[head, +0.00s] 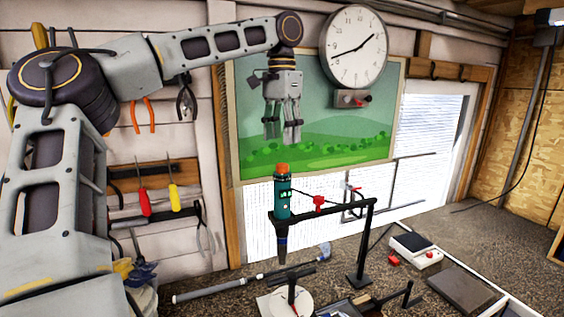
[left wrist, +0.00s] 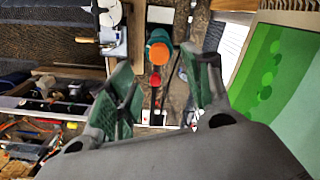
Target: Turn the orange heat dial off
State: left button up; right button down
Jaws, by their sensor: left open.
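The orange heat dial (head: 282,168) is the cap on top of a teal heat tool (head: 282,203), which stands upright, nozzle down, in a black stand (head: 340,210). In the left wrist view the orange dial (left wrist: 158,53) shows from above, between and beyond the fingers. My left gripper (head: 283,135) points down above the dial, apart from it. Its fingers (left wrist: 163,95) are spread and hold nothing. The dial's marking cannot be made out. My right gripper is not in view.
A golf club (head: 230,290) lies on the bench behind a white round base (head: 285,302). A scale (head: 411,244) and a dark flat block (head: 460,290) are at right. A clock (head: 354,47) and green picture (head: 330,120) are behind my gripper.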

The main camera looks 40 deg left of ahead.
aim_at(282, 164)
pick_arm(q)
jog(key=shift+d+f, duration=0.1)
jog(key=shift+f, duration=3.7)
jog(key=c, duration=1.1)
jog(key=shift+o, duration=0.2)
jog(key=shift+m, duration=0.4)
jog(key=m, duration=0.3)
jog(key=shift+m, duration=2.6)
